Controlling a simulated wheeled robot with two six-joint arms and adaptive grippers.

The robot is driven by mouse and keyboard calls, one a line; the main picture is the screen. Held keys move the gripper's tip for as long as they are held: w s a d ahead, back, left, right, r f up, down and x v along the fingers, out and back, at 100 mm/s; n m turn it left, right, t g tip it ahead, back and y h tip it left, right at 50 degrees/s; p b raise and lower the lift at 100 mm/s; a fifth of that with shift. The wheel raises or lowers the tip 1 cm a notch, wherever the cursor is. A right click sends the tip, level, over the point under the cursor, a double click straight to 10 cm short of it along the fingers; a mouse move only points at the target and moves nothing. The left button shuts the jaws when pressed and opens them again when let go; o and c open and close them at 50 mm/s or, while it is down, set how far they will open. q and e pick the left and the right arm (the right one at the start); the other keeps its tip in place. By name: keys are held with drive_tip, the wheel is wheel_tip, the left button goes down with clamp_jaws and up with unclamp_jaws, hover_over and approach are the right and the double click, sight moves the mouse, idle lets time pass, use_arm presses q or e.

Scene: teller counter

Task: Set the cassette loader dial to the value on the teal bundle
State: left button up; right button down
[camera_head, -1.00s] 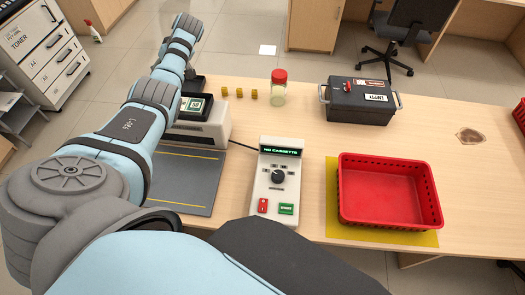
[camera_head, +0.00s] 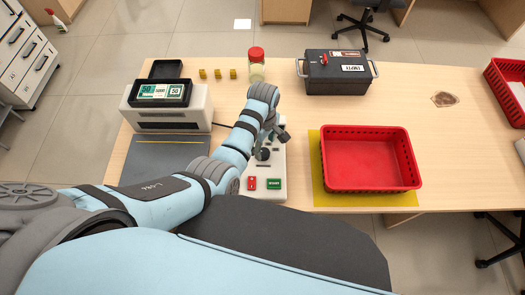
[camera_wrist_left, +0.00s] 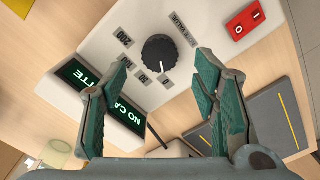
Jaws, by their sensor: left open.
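The cassette loader (camera_head: 272,172) is a pale box with a black dial (camera_head: 263,154), partly covered by my left arm in the head view. My left gripper (camera_head: 275,138) is above it. In the left wrist view its green-padded fingers (camera_wrist_left: 165,85) are open, with the dial (camera_wrist_left: 159,53) ahead between and beyond the fingertips, apparently untouched. Labels around the dial include 200, 100 and 50. The partly covered green display (camera_wrist_left: 95,85) shows part of "NO CASSETTE". The teal bundle (camera_head: 153,91), marked 50, lies in a black tray on the white machine at left. My right gripper is not in view.
A red basket (camera_head: 371,187) on a yellow mat stands right. A black case (camera_head: 337,72), a red-lidded jar (camera_head: 257,70) and yellow pieces (camera_head: 218,74) stand behind. The right table is mostly clear.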

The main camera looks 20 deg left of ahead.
sight(263, 152)
use_arm(q)
wheel_tip(263, 152, down, 5)
drive_tip(key=shift+d+r+b, duration=0.1)
drive_tip(key=shift+r+b, duration=0.05)
drive_tip(key=shift+b, duration=0.45)
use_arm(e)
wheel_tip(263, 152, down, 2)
use_arm(q)
drive_tip(key=shift+c, duration=1)
drive_tip(key=shift+r, duration=0.1)
drive_tip(key=c, duration=1)
drive_tip(key=shift+o, duration=0.2)
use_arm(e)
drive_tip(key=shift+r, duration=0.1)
